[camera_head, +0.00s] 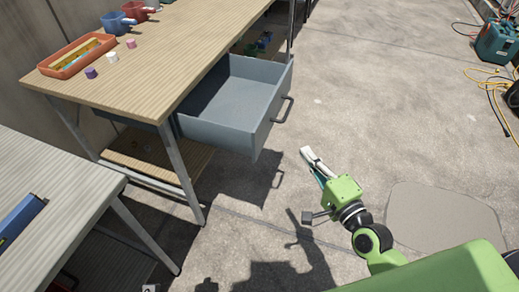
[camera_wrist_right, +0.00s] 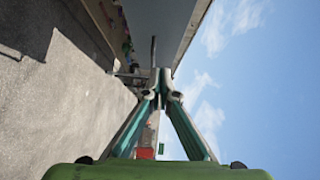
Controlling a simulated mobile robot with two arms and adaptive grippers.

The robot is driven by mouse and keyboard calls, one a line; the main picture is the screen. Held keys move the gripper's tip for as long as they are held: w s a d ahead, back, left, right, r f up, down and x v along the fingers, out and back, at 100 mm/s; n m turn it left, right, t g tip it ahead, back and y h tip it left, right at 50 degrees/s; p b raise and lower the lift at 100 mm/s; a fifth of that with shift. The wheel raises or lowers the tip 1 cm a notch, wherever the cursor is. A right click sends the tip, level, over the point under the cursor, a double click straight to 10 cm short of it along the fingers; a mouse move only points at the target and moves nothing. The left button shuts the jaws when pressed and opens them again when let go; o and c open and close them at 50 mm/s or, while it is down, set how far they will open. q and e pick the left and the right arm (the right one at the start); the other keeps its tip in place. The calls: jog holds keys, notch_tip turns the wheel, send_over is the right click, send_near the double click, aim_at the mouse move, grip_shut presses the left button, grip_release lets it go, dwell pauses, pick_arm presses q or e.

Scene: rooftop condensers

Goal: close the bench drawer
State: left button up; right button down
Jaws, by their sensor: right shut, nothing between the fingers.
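The bench drawer (camera_head: 230,103) is grey-blue and stands pulled well out from under the wooden bench (camera_head: 170,45); it looks empty. Its dark bar handle (camera_head: 284,109) is on the front panel, facing right. My right gripper (camera_head: 306,153) is shut and empty, below and to the right of the handle, apart from it in the head view. In the right wrist view the closed fingertips (camera_wrist_right: 160,82) point toward a grey panel (camera_wrist_right: 165,25), which looks like the drawer front, with a dark bar on it. My left gripper is in neither view.
An orange tray (camera_head: 97,59), small cups (camera_head: 117,23) and several small blocks stand on the bench top. A second table (camera_head: 50,200) is at lower left. A green machine (camera_head: 497,42) with yellow cable lies at upper right. The concrete floor right of the drawer is clear.

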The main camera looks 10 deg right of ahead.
jog(key=r, duration=0.1)
send_near(268, 115)
jog(key=w+d, duration=0.2)
jog(key=w, duration=0.1)
jog(key=shift+w+a+f, duration=0.2)
jog(key=shift+w+a, duration=0.35)
jog(key=shift+w, duration=0.05)
jog(key=shift+w+a+f, duration=0.2)
jog(key=shift+w+a, duration=0.3)
jog(key=shift+w, duration=0.05)
jog(key=shift+w+a, duration=0.25)
jog(key=shift+a, duration=0.15)
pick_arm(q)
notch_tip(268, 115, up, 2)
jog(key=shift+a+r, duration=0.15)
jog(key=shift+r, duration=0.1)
